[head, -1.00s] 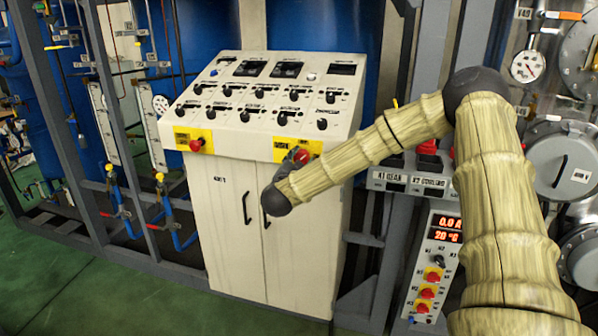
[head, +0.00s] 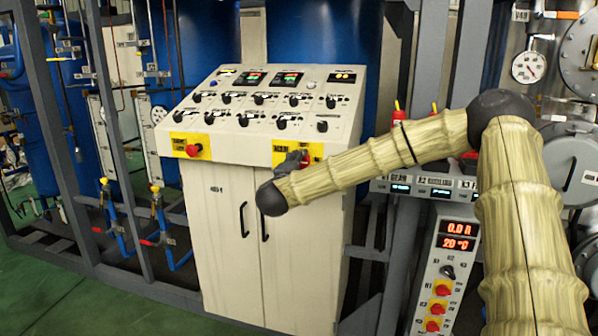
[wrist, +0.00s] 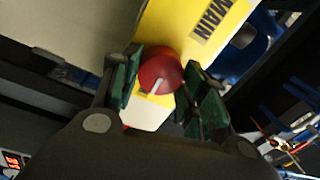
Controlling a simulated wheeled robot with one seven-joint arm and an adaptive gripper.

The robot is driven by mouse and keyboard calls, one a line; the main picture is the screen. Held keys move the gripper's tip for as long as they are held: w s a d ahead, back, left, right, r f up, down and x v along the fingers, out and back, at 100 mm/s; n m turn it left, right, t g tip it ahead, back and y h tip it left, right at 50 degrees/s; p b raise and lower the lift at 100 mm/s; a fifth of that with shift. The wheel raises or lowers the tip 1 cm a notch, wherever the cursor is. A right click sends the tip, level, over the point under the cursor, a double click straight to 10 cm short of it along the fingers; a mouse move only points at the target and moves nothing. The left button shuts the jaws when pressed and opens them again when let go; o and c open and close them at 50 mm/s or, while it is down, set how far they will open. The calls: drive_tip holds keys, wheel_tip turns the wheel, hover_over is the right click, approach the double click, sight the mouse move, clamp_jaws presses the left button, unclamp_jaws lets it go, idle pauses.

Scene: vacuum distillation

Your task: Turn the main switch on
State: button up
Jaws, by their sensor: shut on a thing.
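The main switch (wrist: 160,71) is a red round knob with a pale line on a yellow plate (wrist: 208,22) marked "MAIN" in the wrist view. In the head view its yellow plate (head: 315,150) is at the right of the console's front edge, and my gripper and arm largely hide the knob. My gripper (wrist: 163,82) is shut on the knob, one finger on each side. In the head view my gripper (head: 291,163) is at the plate, mostly behind my wrist.
The sloped console (head: 345,120) carries several black knobs and lit displays (head: 286,78). A second red knob (head: 194,150) sits on the left yellow plate. Cabinet doors (head: 230,240) are below. A panel (head: 459,236) reading 0.0 A and 20 °C stands right, near my arm.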

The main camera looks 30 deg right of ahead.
drive_tip(key=shift+d+f, duration=0.1)
idle(0.5)
drive_tip(key=o, duration=1)
drive_tip(key=shift+s+d, duration=0.1)
drive_tip(key=shift+s, duration=0.05)
drive_tip(key=shift+a, duration=0.2)
drive_tip(key=v, duration=1.1)
drive_tip(key=shift+s+a, duration=0.2)
drive_tip(key=shift+a, duration=0.15)
